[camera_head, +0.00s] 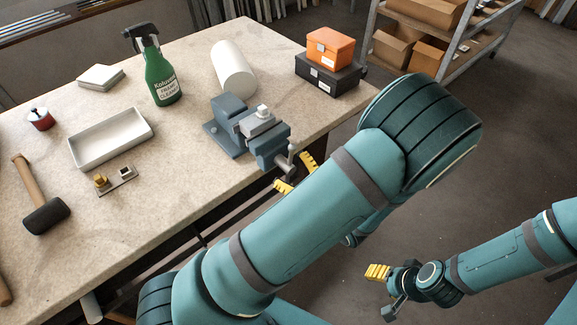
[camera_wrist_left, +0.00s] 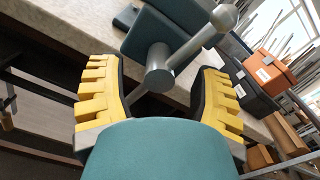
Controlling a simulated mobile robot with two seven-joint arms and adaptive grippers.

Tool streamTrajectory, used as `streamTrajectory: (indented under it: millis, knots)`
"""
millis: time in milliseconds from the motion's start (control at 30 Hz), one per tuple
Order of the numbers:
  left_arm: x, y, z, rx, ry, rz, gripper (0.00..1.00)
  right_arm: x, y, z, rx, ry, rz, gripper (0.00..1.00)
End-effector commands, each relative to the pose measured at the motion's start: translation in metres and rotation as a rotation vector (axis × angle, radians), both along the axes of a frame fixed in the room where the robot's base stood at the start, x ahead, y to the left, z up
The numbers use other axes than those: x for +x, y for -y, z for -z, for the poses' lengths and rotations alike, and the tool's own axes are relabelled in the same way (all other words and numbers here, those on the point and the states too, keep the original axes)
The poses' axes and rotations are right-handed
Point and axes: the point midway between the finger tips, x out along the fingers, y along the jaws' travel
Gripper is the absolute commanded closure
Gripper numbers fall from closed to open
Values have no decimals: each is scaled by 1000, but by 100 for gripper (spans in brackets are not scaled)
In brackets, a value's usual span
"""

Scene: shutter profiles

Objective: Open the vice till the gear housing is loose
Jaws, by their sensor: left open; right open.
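The blue-grey vice (camera_head: 228,138) stands at the table's front edge. A grey block, seemingly the gear housing (camera_head: 257,122), sits between its jaws with a pale piece on top. Whether it is gripped tightly I cannot tell. The vice's screw and bar handle (camera_head: 284,162) face outward over the edge. My left gripper (camera_head: 296,174) is open at the handle. In the left wrist view, the handle (camera_wrist_left: 175,65) stands between the open fingers of the left gripper (camera_wrist_left: 160,98), apart from both. My right gripper (camera_head: 380,291) is open and empty over the floor at the lower right.
The table (camera_head: 190,190) also holds a spray bottle (camera_head: 160,75), a white cylinder (camera_head: 233,68), orange and black boxes (camera_head: 329,48), a white tray (camera_head: 111,138), a small fittings plate (camera_head: 115,181), a red pot (camera_head: 40,119) and a mallet (camera_head: 45,213). A shelf (camera_head: 455,55) stands behind right.

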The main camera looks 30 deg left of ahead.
Motion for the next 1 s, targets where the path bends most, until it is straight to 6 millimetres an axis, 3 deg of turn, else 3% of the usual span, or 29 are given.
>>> streamTrajectory:
  millis: [300,500,1000]
  knots:
    - [-24,60,0,0,1,5,35,0,0,0,0,0,0,41]
    - [-35,87,0,-1,2,2,35,0,0,0,0,0,0,41]
    - [-40,97,0,1,0,0,35,0,0,0,0,0,0,41]
